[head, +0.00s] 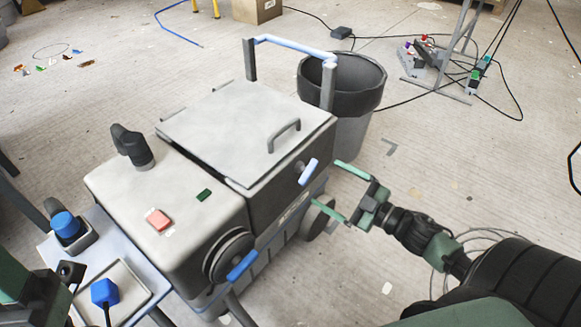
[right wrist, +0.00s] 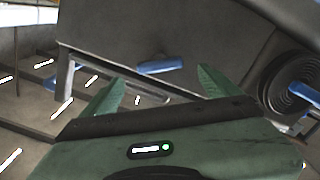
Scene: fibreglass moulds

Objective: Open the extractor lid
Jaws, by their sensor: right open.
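The extractor (head: 170,195) is a grey box-shaped machine standing in the middle of the head view. Its pale flat lid (head: 225,115) lies shut on top and carries a grey bar handle (head: 284,136). A blue latch handle (head: 308,172) sticks out from the side below the lid; it also shows in the right wrist view (right wrist: 160,66). My right gripper (head: 328,184) is open and empty, just to the right of this latch. In the right wrist view the latch appears beyond and between my fingertips (right wrist: 160,88), apart from them. My left gripper's fingers are not in view.
A blue push-bar (head: 295,47) rises behind the lid. A dark bin (head: 345,85) stands close behind the extractor. A round port with a blue lever (head: 242,265) is at the front. Cables and a metal stand (head: 450,60) lie back right. The floor on the right is mostly clear.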

